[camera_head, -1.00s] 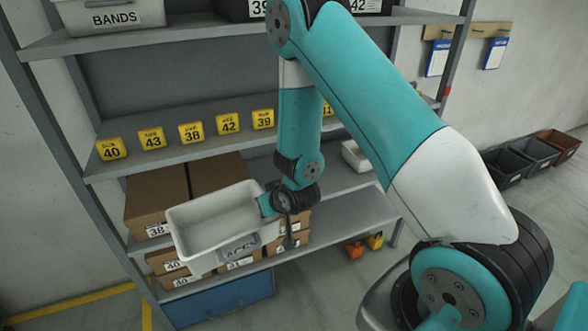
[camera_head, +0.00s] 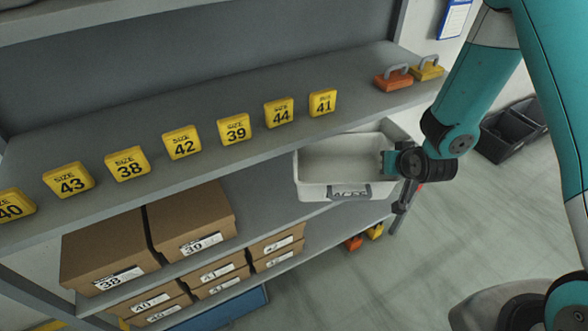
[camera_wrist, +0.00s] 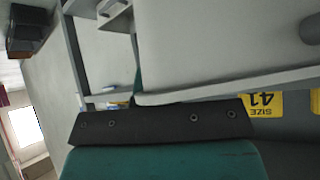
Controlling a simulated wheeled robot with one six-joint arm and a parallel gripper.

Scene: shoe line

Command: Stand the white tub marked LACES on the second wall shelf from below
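The white tub (camera_head: 312,190) with a grey label, partly readable as LACES, hangs roughly level in the head view. My gripper (camera_head: 392,163) is shut on its right wall. The tub is in front of the shelving, right of the brown boxes, and overlaps the view of the second shelf from below (camera_head: 262,212). I cannot tell whether it touches any shelf. In the wrist view the tub (camera_wrist: 215,45) fills the upper right, above a dark gripper finger; the other finger is hidden.
Large brown boxes (camera_head: 190,222) fill the second shelf's left part. The shelf above carries yellow size blocks (camera_head: 234,129) and orange (camera_head: 392,80) and yellow (camera_head: 427,69) handled things. Smaller boxes (camera_head: 218,272) stand on the lowest shelf.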

